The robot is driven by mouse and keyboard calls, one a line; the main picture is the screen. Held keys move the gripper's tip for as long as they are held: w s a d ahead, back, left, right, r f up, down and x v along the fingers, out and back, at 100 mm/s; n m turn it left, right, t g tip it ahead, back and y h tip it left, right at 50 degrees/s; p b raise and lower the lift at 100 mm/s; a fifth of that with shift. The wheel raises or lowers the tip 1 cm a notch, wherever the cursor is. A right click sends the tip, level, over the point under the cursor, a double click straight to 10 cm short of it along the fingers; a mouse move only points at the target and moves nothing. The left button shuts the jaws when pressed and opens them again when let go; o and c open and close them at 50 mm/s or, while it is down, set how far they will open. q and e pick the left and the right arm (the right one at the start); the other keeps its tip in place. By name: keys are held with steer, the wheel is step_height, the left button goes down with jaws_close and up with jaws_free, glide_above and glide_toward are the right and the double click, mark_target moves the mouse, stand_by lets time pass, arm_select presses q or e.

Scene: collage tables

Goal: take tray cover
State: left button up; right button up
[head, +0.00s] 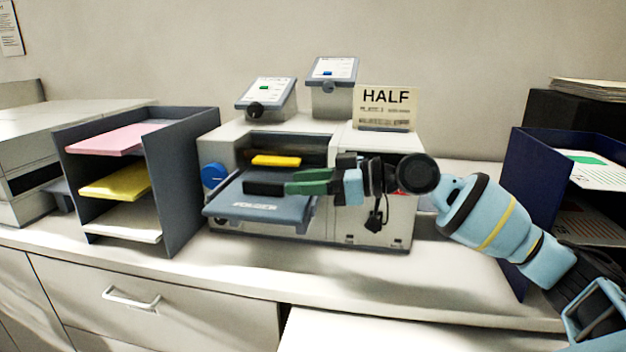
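The blue-grey tray cover (258,208) is the flat panel sticking out at the front of a pale machine (335,215) in the middle of the head view, with light lettering near its front edge. My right gripper (262,187) reaches in from the right and lies across the panel's upper part, its fingers pointing left. Its black and green fingers overlap in this view, so the gap between them is hidden. I cannot tell whether they touch the cover. A yellow piece (276,160) shows in the machine's opening behind the fingers. My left gripper is not in view.
A dark sorter (185,185) with pink, yellow and white sheets stands at left. A navy rack (531,185) with papers stands at right, close to my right arm. Two small panels (266,97) (333,85) and a "HALF" card (386,107) top the machine. The counter front (190,268) is clear.

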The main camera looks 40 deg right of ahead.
mark_target(274, 183)
steer(key=x, duration=0.1)
steer(key=p+x, duration=0.1)
steer(key=x, duration=0.3)
steer(key=shift+a+r, duration=0.1)
steer(key=shift+r, duration=0.2)
steer(key=shift+w+a+f+p, duration=0.25)
steer(key=shift+w+a+p, duration=0.1)
steer(key=shift+w+a, duration=0.15)
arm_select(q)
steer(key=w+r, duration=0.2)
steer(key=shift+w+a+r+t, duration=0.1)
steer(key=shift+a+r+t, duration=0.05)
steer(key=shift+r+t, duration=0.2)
arm_select(e)
jaws_close()
